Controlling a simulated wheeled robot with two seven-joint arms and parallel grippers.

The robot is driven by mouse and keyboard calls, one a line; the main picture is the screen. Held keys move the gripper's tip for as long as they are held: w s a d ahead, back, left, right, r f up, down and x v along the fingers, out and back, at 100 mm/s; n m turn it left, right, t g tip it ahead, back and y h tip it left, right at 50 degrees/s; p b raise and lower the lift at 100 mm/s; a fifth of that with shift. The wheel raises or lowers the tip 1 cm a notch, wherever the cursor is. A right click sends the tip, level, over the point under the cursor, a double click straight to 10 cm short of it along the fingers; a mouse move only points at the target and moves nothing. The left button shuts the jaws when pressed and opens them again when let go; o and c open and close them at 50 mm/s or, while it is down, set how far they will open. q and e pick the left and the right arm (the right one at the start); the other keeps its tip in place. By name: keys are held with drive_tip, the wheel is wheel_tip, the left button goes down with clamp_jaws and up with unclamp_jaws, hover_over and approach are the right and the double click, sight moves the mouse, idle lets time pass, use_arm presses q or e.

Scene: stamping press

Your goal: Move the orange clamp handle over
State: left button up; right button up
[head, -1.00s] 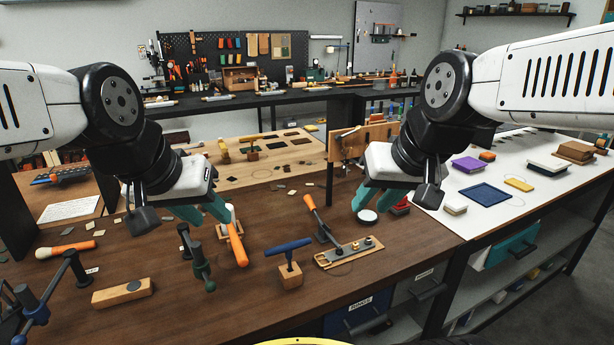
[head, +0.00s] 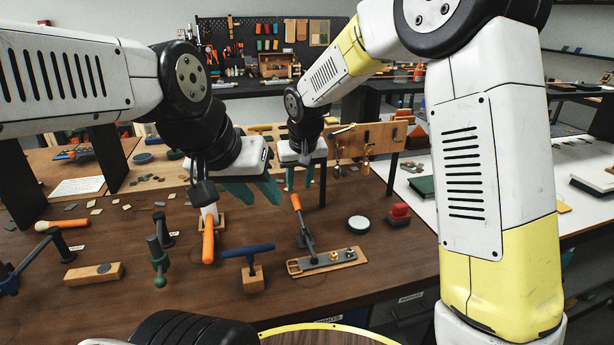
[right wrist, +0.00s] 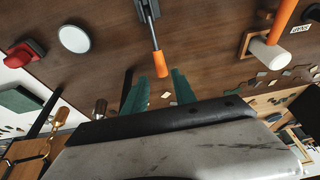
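The orange clamp handle (head: 296,202) is the upper end of a dark lever on a toggle clamp, whose metal-and-wood base plate (head: 342,261) lies on the brown table. The lever leans up and back to the left. My right gripper (head: 299,187) is just behind and above the handle, with teal fingers apart. In the right wrist view the handle (right wrist: 160,64) has its end between the two open fingertips (right wrist: 154,76); contact cannot be told. My left gripper (head: 262,198) hangs left of the handle, fingers apart and empty.
An orange-and-white handled tool (head: 208,243) and a blue T-handle on a wooden block (head: 253,279) stand left of the clamp. A round white-topped disc (head: 358,223) and a red block (head: 398,216) lie to its right. A wooden board with hooks (head: 365,140) stands behind.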

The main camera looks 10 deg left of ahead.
sight(297, 200)
drive_tip(key=x, duration=0.7)
drive_tip(key=shift+w+f, duration=0.1)
drive_tip(key=shift+f, duration=0.25)
drive_tip(key=shift+w+a+f, duration=0.1)
drive_tip(key=shift+f, duration=0.05)
drive_tip(key=shift+c, duration=0.8)
clamp_jaws()
drive_tip(key=shift+v, duration=1.4)
drive_tip(key=shift+s, duration=0.25)
drive_tip(key=shift+s, duration=0.1)
drive_tip(key=shift+s+d+r, duration=0.2)
drive_tip(key=shift+s+r, duration=0.15)
drive_tip(key=shift+r, duration=0.1)
drive_tip(key=shift+s+d+r, duration=0.25)
drive_tip(key=shift+s+r, duration=0.15)
drive_tip(key=shift+r, duration=0.05)
